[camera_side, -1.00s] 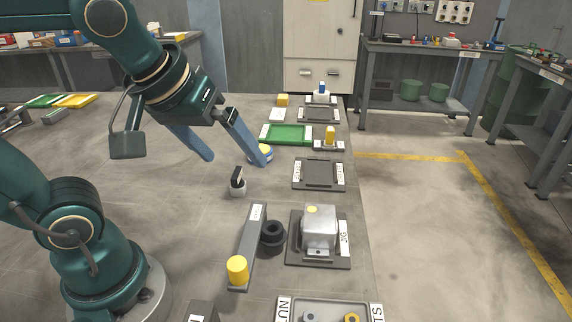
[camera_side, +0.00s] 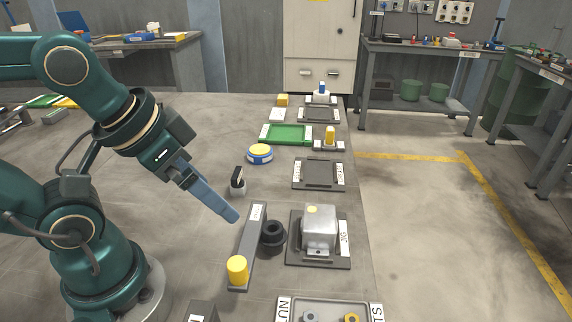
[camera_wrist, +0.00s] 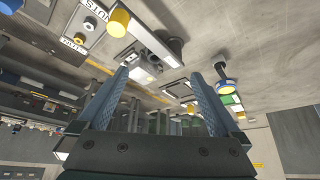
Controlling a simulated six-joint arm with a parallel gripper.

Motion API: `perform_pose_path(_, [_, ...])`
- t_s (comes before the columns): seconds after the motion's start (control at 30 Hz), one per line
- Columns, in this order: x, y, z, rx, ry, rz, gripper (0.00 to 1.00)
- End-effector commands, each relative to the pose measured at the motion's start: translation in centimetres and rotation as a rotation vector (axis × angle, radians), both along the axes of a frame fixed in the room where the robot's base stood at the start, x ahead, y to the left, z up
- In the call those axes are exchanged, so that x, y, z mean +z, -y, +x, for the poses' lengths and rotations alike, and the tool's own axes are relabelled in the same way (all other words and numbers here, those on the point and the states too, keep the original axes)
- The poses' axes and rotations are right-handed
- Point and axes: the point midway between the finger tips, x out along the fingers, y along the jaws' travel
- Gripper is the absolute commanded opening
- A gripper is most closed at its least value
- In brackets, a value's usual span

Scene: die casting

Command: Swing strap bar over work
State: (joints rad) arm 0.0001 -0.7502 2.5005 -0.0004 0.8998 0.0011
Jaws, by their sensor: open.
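The strap bar (camera_side: 254,232) is a long grey bar with a yellow knob (camera_side: 237,268) at its near end. It lies left of the work, beside a black round post (camera_side: 272,235), not over the work. The work, a grey metal casting (camera_side: 319,228), sits on the dark plate marked JIG (camera_side: 297,258). My gripper (camera_side: 232,215) is open and empty, tilted down to the left of the bar's far end. In the wrist view its two blue fingers stand apart (camera_wrist: 160,78); the yellow knob (camera_wrist: 118,22) and the casting (camera_wrist: 146,68) show beyond them.
A small black-handled stand (camera_side: 238,184) and a blue-yellow round piece (camera_side: 260,153) stand behind the bar. A labelled dark plate (camera_side: 319,175) and a green tray (camera_side: 287,133) lie further back. A nuts tray (camera_side: 331,301) is at the front. The left tabletop is mostly clear.

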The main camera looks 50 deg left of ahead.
Motion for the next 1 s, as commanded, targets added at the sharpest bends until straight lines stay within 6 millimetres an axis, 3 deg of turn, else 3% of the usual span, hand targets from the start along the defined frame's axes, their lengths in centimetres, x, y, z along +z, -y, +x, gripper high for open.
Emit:
perform_pose_path(0.4, [0.0,0.0,0.0,0.001,0.000,0.000,1.00])
perform_pose_path(0.5, [0.0,0.0,-0.1,-0.011,-0.008,0.006,0.64])
perform_pose_path(0.67, [0.6,0.6,-0.1,-0.107,-0.084,0.036,0.64])
perform_pose_path(1.0, [-0.6,5.0,0.1,-0.475,-0.390,0.114,0.64])
